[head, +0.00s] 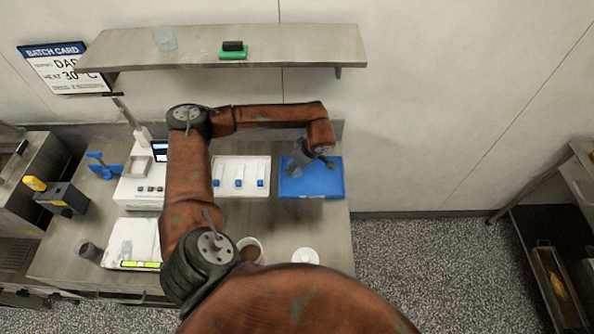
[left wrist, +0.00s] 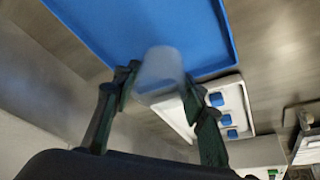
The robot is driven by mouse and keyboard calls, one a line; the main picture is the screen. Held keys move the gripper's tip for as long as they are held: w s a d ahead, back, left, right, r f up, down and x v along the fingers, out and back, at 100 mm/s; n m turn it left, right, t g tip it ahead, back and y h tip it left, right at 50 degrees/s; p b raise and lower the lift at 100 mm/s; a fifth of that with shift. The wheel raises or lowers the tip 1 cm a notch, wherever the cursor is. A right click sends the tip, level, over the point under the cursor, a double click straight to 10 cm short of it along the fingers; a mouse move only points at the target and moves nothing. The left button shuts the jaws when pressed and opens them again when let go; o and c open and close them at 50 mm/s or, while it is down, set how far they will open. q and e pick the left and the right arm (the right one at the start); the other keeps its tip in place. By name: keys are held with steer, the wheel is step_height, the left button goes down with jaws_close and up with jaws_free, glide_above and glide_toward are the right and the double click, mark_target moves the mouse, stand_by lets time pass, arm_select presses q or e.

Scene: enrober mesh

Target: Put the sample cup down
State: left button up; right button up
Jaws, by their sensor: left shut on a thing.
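My left gripper (head: 302,158) is over the left part of the blue tray (head: 325,182) at the right end of the bench. In the left wrist view its fingers (left wrist: 160,82) are shut on a clear, frosted sample cup (left wrist: 162,66). Behind the cup in that view is the blue tray (left wrist: 140,28). I cannot tell whether the cup touches the tray. In the head view the cup is not clearly made out at the gripper. My right gripper is not in view.
A white tray with blue pieces (head: 241,160) lies left of the blue tray. A white instrument (head: 140,190) stands further left. A brown-filled tub (head: 249,246) and a white lid-like round (head: 305,256) are near the front. A shelf (head: 300,46) overhangs behind; it holds another clear cup (head: 165,39).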

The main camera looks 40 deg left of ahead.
arm_select(q)
steer(key=shift+w+f, duration=0.15)
steer(key=shift+f, duration=0.1)
steer(key=shift+w+f+p, duration=0.1)
steer(key=shift+f+p, duration=0.2)
steer(key=shift+f, duration=1.3)
steer(key=shift+f, duration=0.15)
steer(key=o, duration=1.1)
steer(key=b+v, duration=0.1)
steer(key=v, duration=1.1)
